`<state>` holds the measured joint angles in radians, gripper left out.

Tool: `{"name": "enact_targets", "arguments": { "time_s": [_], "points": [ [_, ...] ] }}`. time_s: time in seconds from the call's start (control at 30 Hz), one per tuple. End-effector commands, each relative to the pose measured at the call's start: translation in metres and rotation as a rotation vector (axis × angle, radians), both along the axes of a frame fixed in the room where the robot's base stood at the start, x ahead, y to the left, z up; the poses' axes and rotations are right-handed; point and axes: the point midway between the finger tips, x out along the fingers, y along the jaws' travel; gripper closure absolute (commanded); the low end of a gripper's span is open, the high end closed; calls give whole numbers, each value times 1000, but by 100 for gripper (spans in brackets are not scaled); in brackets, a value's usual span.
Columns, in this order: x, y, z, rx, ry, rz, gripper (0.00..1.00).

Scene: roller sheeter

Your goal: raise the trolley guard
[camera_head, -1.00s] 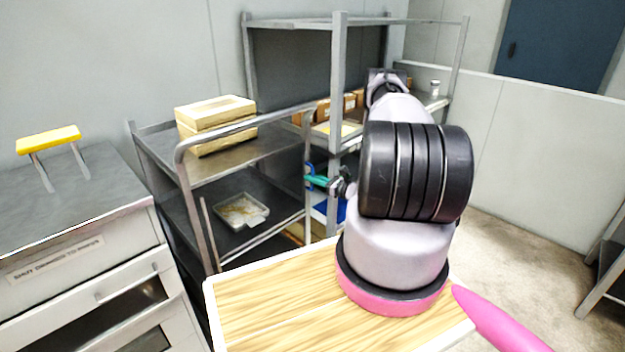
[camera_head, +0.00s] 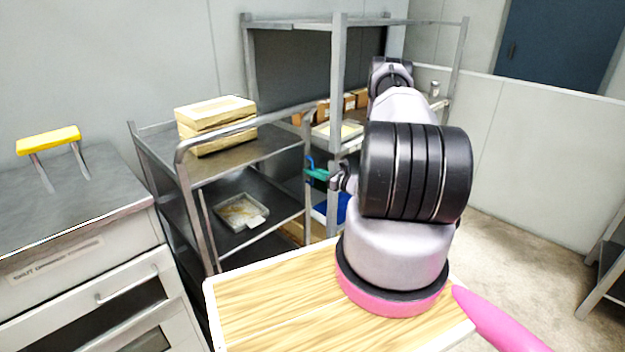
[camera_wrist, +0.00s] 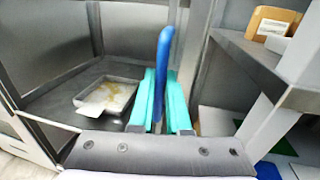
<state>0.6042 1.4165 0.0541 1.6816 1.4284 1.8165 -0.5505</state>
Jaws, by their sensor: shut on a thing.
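The grey metal trolley (camera_head: 243,125) stands left of my arm, with a raised bent rail along its near side. A thin upright rod, seemingly part of the trolley guard (camera_head: 209,232), shows at its near left side. A blue handle (camera_head: 310,162) is at the trolley's right end; in the wrist view the blue handle (camera_wrist: 163,65) rises between my teal fingers. My gripper (camera_head: 313,174) is shut on this handle, with one finger on each side of it (camera_wrist: 161,82). How the handle joins the guard is hidden.
Cream boxes (camera_head: 215,120) sit on the trolley's top shelf and a shallow tray (camera_head: 240,212) lies lower down. A grey shelf rack (camera_head: 338,100) stands close behind my gripper. A cabinet (camera_head: 80,215) is at the left. A wooden board (camera_head: 270,305) lies in front.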

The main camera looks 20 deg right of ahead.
Motion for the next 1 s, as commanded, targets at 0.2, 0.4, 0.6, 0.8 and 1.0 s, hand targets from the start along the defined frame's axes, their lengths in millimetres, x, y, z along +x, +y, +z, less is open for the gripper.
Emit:
{"name": "enact_targets", "arguments": {
  "time_s": [0.2, 0.4, 0.6, 0.8, 1.0],
  "points": [
    [0, -1, 24, 0, -2, -3, 100],
    [1, -1, 25, 1, -4, -3, 100],
    [1, -1, 25, 2, -3, -3, 55],
    [0, 0, 24, 1, -2, -2, 55],
    [-10, -8, 23, 2, 0, -4, 55]
  ]
}}
